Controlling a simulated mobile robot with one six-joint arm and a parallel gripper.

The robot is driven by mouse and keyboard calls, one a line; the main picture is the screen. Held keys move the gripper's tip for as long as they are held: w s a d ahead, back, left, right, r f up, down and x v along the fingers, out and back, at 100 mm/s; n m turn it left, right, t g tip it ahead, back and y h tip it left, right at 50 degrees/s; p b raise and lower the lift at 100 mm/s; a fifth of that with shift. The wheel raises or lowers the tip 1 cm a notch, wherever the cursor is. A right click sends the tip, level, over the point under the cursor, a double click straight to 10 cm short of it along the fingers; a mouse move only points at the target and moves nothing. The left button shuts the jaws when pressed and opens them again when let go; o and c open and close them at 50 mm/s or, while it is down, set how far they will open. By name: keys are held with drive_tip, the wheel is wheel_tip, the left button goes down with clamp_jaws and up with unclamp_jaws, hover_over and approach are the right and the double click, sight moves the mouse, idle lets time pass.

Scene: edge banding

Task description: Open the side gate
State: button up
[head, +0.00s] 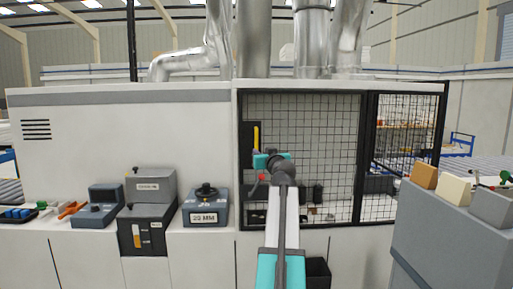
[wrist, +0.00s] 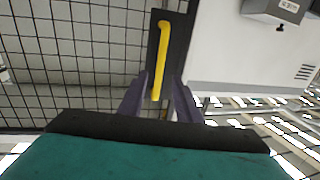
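The side gate (head: 320,150) is a black-framed wire-mesh panel in the head view, standing closed against the white machine body. Its yellow upright handle (head: 256,137) is on a black plate at the gate's left edge. In the wrist view the handle (wrist: 159,60) runs down the middle, with the mesh (wrist: 80,60) to its left. My gripper (wrist: 160,88) is open, its two dark fingers apart. The handle's lower end shows between them in that picture; I cannot tell whether they touch it. In the head view my arm hides the fingers and part of the gate.
A second mesh panel (head: 405,130) stands right of the gate. A grey cabinet (head: 448,235) with coloured blocks is at the front right. Control boxes, including one marked 20 MM (head: 205,208), line the ledge at left. A dark bin (head: 318,273) is below the gate.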

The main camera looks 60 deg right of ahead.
sight(257, 148)
drive_tip(key=shift+p+x, duration=1.45)
drive_tip(key=shift+x, duration=3.1)
clamp_jaws()
